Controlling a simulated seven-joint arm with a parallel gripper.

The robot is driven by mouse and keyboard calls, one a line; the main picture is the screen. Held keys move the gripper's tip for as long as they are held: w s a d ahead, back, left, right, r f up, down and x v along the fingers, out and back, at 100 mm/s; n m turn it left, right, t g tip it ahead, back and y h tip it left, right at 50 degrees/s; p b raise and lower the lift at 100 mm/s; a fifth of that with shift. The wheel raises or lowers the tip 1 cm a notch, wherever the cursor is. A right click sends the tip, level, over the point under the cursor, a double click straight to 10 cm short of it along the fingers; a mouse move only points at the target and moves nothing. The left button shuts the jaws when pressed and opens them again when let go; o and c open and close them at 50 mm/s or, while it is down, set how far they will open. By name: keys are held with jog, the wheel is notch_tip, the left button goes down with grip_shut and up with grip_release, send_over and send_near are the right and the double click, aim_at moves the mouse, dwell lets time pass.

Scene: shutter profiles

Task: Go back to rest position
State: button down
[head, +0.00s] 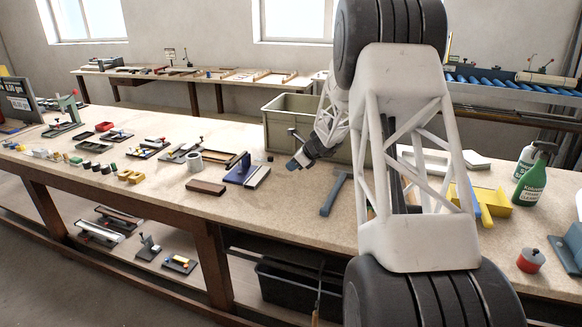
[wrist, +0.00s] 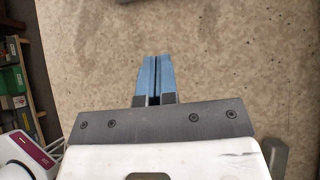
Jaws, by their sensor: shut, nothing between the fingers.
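Bare speckled bench top (wrist: 230,60) lies below the fingertips. My white arm crosses the right half of the head view and hides part of the bench.
An olive crate (head: 285,105) stands behind my gripper. A blue fixture (head: 246,172), a brown block (head: 206,187) and a grey-blue T-shaped tool (head: 333,194) lie nearby. A green spray bottle (head: 530,180) and a red pot (head: 530,261) stand at the right. Bench space at front centre is clear.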

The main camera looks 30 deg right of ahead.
jog(key=s+a+r+n+g+h, duration=0.1)
jog(key=s+a+r+n+g, duration=0.1)
jog(key=s+a+r+n, duration=0.75)
jog(key=s+a+r+n+g+h, duration=0.1)
jog(key=s+a+r+n, duration=0.45)
jog(key=s+a, duration=0.75)
jog(key=s+a+n+h, duration=0.1)
jog(key=s+n, duration=0.3)
jog(key=s, duration=0.7)
jog(key=s+a+n+h, duration=0.2)
jog(key=s+n, duration=0.2)
jog(key=s, duration=0.7)
jog(key=s+a+r+n+h, duration=0.1)
jog(key=s+n, duration=0.2)
jog(key=s, duration=0.9)
jog(key=shift+a+n+g+h, duration=0.2)
jog(key=shift+n+g+h, duration=0.1)
jog(key=shift+n+g, duration=0.1)
